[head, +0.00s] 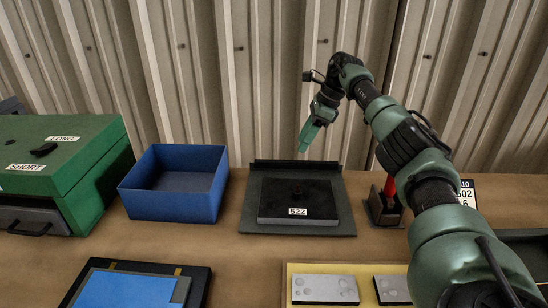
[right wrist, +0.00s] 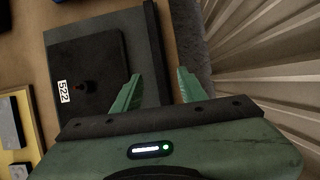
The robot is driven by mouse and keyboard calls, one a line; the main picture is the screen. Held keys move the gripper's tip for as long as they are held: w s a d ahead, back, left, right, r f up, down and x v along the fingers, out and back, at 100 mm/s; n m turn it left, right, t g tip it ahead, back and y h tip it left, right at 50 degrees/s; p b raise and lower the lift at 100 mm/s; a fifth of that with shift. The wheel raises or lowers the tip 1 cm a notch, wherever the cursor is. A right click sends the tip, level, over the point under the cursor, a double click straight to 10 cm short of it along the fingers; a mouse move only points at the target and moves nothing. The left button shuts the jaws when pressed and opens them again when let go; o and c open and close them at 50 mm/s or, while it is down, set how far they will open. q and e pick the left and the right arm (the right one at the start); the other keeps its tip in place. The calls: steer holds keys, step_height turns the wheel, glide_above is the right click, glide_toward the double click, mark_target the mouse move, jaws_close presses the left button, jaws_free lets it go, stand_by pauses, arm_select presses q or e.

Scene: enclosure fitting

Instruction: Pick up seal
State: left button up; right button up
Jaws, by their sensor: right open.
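I cannot make out anything that is clearly a seal in either view. A dark square plate (head: 285,199) labelled 522 lies on a grey base (head: 335,222) with a raised back edge, in the middle of the bench. The plate also shows in the right wrist view (right wrist: 92,58), with a small reddish spot on it. My right gripper (head: 309,139) is above and behind the base, pointing down. In the right wrist view (right wrist: 157,92) its green fingers are apart with nothing between them. My left gripper is in neither view.
A blue open bin (head: 170,205) and a green box (head: 85,160) stand at the left. A blue sheet (head: 125,290) lies on a dark board in front. A yellow-edged tray (head: 287,285) holds grey blocks. A red-handled tool (head: 389,188) stands right of the base. A corrugated wall (head: 270,80) closes the back.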

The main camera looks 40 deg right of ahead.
mark_target(297, 161)
steer(key=shift+s+d+f, duration=0.2)
steer(key=shift+s+d, duration=0.05)
steer(key=shift+d, duration=0.05)
steer(key=shift+a+f, duration=0.25)
steer(key=shift+f, duration=0.35)
steer(key=shift+a+f, duration=0.2)
steer(key=shift+f, duration=0.35)
steer(key=x, duration=0.4)
steer(key=shift+d+p, duration=0.15)
steer(key=shift+p, duration=0.15)
steer(key=shift+w+f, duration=0.15)
steer(key=shift+f, duration=0.1)
jaws_close()
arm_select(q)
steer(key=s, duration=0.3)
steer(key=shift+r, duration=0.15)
